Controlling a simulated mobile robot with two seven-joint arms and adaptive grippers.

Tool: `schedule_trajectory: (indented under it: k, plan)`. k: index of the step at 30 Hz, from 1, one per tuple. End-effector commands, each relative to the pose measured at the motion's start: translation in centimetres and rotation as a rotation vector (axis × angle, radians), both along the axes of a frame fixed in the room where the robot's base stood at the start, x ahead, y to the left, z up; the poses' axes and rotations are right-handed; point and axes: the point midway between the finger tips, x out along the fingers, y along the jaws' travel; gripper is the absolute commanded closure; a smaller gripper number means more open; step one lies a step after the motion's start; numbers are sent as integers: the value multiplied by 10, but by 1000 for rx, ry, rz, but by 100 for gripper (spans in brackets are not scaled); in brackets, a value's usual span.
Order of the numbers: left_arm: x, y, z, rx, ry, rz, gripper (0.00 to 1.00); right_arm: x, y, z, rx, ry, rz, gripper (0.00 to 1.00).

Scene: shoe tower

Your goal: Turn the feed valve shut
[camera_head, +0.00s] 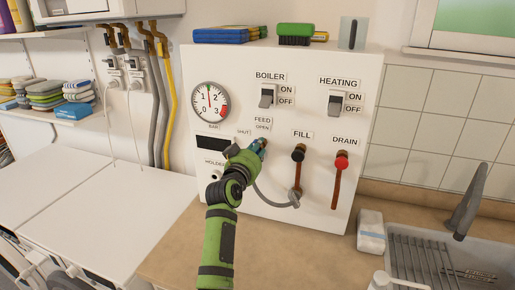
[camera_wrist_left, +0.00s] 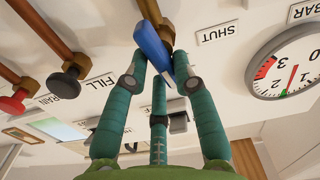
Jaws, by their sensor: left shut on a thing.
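The feed valve's blue handle (camera_head: 263,143) shows just below the FEED and OPEN labels on the white panel. My left gripper (camera_head: 254,151) covers most of the valve. In the left wrist view, the blue handle (camera_wrist_left: 152,46) lies between the fingers of my left gripper (camera_wrist_left: 161,64), which is shut on it. Behind the handle a brown pipe meets the panel, and the SHUT label (camera_wrist_left: 218,33) is to the right, upside down. My right gripper is in neither view.
The fill valve (camera_head: 298,153) with a black knob and the drain valve (camera_head: 341,160) with a red knob are right of my gripper. A gauge (camera_head: 210,102) is upper left. Boiler and heating switches sit above. A grey hose hangs below. A sink (camera_head: 485,243) is at right.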

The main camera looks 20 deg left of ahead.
Motion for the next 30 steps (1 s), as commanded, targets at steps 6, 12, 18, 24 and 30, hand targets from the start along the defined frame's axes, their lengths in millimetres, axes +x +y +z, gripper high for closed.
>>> schedule_trajectory:
  k: [6, 12, 18, 24, 30]
  plan:
    - [0, 7, 11, -179, -12, 10, 100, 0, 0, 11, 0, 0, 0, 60]
    - [0, 11, 11, -370, -6, 10, 100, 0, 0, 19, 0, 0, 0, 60]
    - [0, 14, 10, -560, 0, 10, 100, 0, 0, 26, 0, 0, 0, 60]
    - [1, 18, 8, -751, 5, 10, 100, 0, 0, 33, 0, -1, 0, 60]
    - [1, 20, 5, -941, 13, 10, 100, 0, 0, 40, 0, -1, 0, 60]
